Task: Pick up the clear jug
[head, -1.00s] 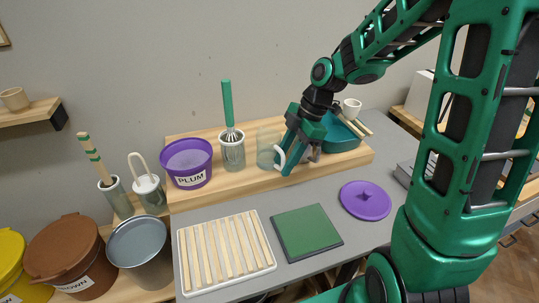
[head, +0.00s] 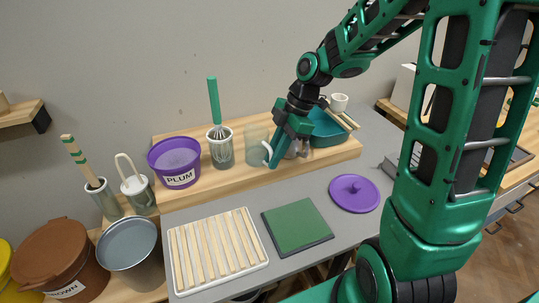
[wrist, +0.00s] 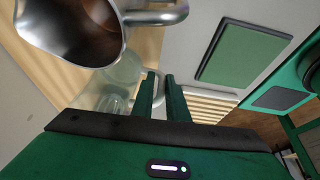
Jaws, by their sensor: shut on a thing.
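The clear jug (head: 255,146) is a see-through vessel with a pale handle, upright on the wooden shelf in the head view. My gripper (head: 270,163) comes down from the upper right, its fingers at the handle on the jug's right side. In the wrist view the jug (wrist: 120,72) lies just beyond and left of the fingertips, partly hidden by my gripper (wrist: 160,80). The two green fingers stand on either side of the handle, shut on it. I see no gap showing the jug raised off the shelf.
A metal pitcher (wrist: 70,30) is close to my gripper in the wrist view. The whisk jar (head: 221,150) stands left of the jug, and a teal basin (head: 330,130) to the right. The green tile (head: 297,228) and purple lid (head: 354,192) lie in front.

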